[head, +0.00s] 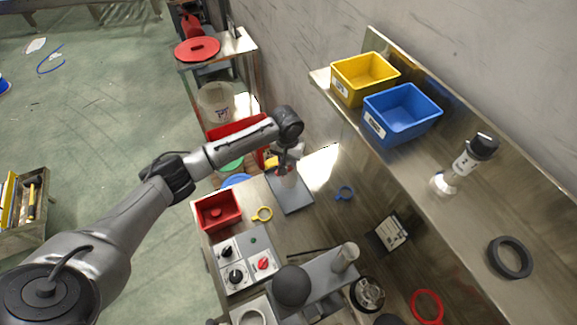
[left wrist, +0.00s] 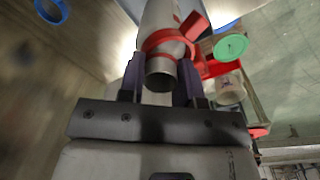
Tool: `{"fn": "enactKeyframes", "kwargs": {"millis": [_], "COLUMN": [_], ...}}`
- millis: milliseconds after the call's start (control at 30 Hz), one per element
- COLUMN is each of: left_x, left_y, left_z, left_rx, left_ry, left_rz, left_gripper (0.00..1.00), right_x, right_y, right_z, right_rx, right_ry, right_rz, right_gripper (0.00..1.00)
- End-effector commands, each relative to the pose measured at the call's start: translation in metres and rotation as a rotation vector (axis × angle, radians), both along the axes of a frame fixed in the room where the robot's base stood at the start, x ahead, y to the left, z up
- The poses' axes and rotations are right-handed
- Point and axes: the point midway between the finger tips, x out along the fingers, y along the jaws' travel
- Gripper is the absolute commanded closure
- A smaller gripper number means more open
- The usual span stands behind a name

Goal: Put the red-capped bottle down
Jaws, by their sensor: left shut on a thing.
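My left gripper (head: 286,166) is at the end of the left arm, above a grey plate (head: 292,198) on the workbench. In the left wrist view the two fingers of the left gripper (left wrist: 160,86) are shut on a pale grey cylindrical body with a red band, which I take for the red-capped bottle (left wrist: 160,18). In the head view the bottle (head: 288,181) is small and partly hidden by the gripper. I cannot tell whether its base touches the plate. My right gripper is not in view.
A red bin (head: 218,211), a yellow ring (head: 262,213) and a switch panel (head: 247,262) are left of and below the plate. A blue ring (head: 345,192) lies to its right. The shelf at right holds yellow (head: 348,92) and blue bins (head: 402,128) and a black-topped bottle (head: 466,162).

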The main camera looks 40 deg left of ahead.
Motion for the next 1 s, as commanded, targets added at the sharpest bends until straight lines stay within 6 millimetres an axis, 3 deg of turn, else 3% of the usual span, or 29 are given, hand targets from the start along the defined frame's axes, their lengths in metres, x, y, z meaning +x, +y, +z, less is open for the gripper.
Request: {"fn": "enactKeyframes", "kwargs": {"millis": [333, 767, 800, 1000], "left_x": [-0.001, 0.0, 0.0, 0.0], "left_y": [0.0, 0.0, 0.0, 0.0], "left_z": [-0.034, -0.04, -0.04, -0.04], "left_rx": [0.0, 0.0, 0.001, 0.001], "left_ry": [0.002, 0.0, 0.0, 0.0], "left_rz": [0.001, 0.0, 0.0, 0.0], "left_gripper": [1.0, 1.0, 0.65, 0.46], "right_x": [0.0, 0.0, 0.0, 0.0], "right_y": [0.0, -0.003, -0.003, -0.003], "right_z": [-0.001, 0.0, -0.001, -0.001], "right_rx": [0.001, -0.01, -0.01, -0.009], "right_ry": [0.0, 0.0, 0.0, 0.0], "right_rz": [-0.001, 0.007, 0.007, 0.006], "right_gripper": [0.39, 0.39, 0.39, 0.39]}}
